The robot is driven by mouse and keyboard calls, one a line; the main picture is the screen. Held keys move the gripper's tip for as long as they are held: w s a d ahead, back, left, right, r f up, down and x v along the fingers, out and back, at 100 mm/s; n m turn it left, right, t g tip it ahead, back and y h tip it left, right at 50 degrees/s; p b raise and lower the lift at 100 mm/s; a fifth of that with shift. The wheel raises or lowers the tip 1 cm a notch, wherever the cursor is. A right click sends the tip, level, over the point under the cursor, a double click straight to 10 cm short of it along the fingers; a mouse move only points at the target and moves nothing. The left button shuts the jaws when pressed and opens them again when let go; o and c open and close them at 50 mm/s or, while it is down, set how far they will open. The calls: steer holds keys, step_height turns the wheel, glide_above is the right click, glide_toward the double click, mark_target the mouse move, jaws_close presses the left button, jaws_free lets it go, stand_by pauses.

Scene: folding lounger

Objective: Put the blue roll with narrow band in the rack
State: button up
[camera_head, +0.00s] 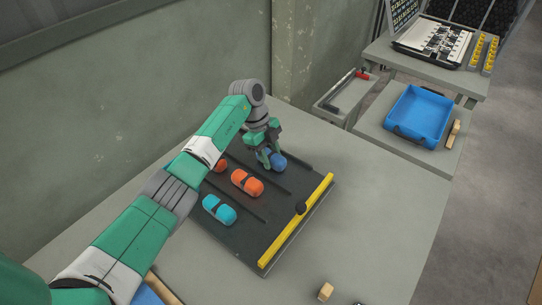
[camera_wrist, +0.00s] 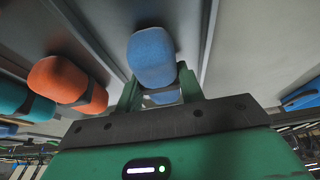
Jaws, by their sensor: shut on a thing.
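My gripper (camera_head: 267,155) is shut on a blue roll (camera_head: 278,161) at the far end of the dark ridged board. In the wrist view the blue roll (camera_wrist: 153,58) stands out between the green fingers (camera_wrist: 158,92). The fingers hide its middle, so I cannot tell its band width. I cannot tell whether the roll touches the board. Which thing is the rack is unclear; the dark board (camera_head: 243,239) has raised ridges and a yellow bar.
A blue tray (camera_head: 420,115) stands on a separate table at the right. A small wooden block (camera_head: 325,291) lies near the front. The grey table right of the board is mostly clear.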

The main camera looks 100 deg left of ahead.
steer(key=o, duration=1)
steer(key=shift+f, duration=0.15)
steer(key=shift+o, duration=0.2)
steer(key=p+v, duration=0.3)
steer(key=v, duration=0.9)
steer(key=shift+r, duration=0.2)
steer(key=shift+w, duration=0.1)
